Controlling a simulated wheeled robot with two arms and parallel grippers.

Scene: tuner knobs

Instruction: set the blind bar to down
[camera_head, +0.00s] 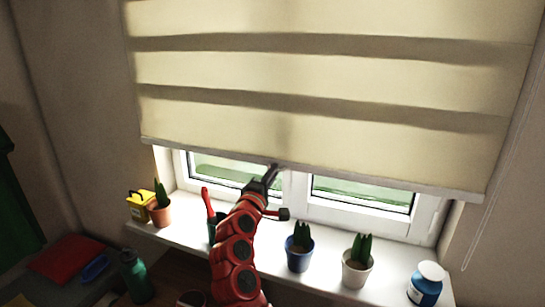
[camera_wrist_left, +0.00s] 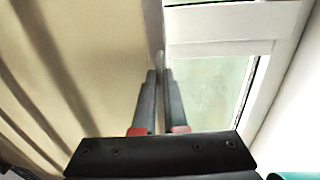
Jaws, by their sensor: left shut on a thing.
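The blind (camera_head: 330,95) is cream with darker bands and hangs over the upper part of the window. Its pale bottom bar (camera_head: 385,182) runs across the window, with glass showing below it. My left gripper (camera_head: 274,170) reaches up to the middle of the bar and is shut on it. In the left wrist view the two fingers (camera_wrist_left: 160,100) stand on either side of the thin bar (camera_wrist_left: 158,62), with the blind fabric (camera_wrist_left: 70,60) on the left and the window frame (camera_wrist_left: 220,50) on the right. My right gripper is not in view.
A green bottle (camera_head: 135,275) stands lower left. A cord (camera_head: 487,220) hangs at right.

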